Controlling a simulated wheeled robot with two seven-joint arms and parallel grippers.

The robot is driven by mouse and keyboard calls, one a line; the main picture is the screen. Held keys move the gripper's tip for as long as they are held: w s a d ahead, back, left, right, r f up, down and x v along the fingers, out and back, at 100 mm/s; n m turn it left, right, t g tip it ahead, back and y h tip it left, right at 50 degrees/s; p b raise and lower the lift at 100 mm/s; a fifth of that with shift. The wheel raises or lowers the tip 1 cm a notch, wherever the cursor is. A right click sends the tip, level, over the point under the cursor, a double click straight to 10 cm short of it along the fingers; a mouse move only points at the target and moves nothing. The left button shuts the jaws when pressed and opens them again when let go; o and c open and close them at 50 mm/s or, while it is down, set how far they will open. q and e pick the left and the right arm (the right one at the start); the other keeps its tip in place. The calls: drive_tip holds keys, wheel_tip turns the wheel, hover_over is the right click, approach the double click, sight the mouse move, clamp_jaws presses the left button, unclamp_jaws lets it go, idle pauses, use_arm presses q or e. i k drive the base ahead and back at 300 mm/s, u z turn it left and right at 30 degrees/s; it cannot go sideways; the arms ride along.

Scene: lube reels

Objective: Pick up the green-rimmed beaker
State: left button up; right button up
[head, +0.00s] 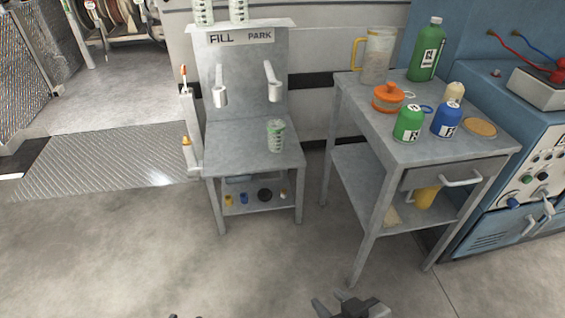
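A clear beaker with a green rim and green markings (275,136) stands upright on the seat-like shelf of the grey stand (228,150) marked FILL and PARK. Two similar beakers, one at the left (203,12) and one at the right (238,10), stand on the stand's top ledge, cut off by the picture's upper edge. My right gripper (350,306) shows at the bottom edge, well in front of the stand and apart from the beaker. Its fingers are partly cut off. Only small dark tips of my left gripper (186,316) show at the bottom edge.
A grey side table (365,110) at right holds a clear jug (377,56), a large green bottle (426,50), an orange pot (388,97) and small green, blue and cream bottles. Two white brackets rise behind the beaker. The floor in front is clear.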

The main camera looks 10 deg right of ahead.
sight(277, 127)
drive_tip(key=u, duration=1.25)
drive_tip(key=i, duration=1.75)
drive_tip(key=z, duration=0.9)
drive_tip(key=i, duration=1.05)
drive_tip(key=z, duration=1.1)
